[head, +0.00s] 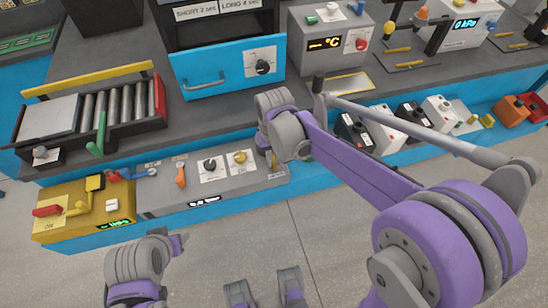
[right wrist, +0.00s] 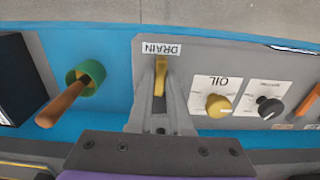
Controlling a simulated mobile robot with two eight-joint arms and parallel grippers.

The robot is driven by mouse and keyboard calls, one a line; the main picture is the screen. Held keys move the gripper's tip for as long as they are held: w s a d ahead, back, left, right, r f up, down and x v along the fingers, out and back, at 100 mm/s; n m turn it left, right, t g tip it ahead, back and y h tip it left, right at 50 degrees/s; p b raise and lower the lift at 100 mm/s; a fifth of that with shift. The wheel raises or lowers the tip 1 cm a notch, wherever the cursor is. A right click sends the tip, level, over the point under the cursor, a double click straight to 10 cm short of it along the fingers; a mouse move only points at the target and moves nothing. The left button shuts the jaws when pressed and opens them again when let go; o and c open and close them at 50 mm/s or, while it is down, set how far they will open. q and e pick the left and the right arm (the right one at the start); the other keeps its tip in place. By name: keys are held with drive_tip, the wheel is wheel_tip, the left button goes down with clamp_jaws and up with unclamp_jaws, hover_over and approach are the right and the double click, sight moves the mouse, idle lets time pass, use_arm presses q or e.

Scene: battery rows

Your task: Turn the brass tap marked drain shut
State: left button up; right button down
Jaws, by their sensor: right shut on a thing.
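The brass tap (right wrist: 160,76) sits beside the DRAIN label (right wrist: 161,49) on a grey panel. In the right wrist view the label reads upside down. My right gripper (right wrist: 161,92) is shut on the tap's handle, one grey finger on each side. In the head view my right gripper (head: 272,157) is at the right end of the grey panel, and my wrist hides most of the tap.
A yellow OIL knob (right wrist: 218,105) and a black knob (right wrist: 268,107) sit beside the tap. An orange handle with a green collar (right wrist: 84,79) stands on the tap's other side. The floor in front is open.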

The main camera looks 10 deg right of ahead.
drive_tip(key=m, duration=0.8)
drive_tip(key=shift+m, duration=0.3)
drive_tip(key=m, duration=0.4)
drive_tip(key=shift+m, duration=0.3)
drive_tip(key=m, duration=0.4)
drive_tip(key=shift+m, duration=0.3)
drive_tip(key=c, duration=0.8)
unclamp_jaws()
drive_tip(key=shift+c, duration=0.2)
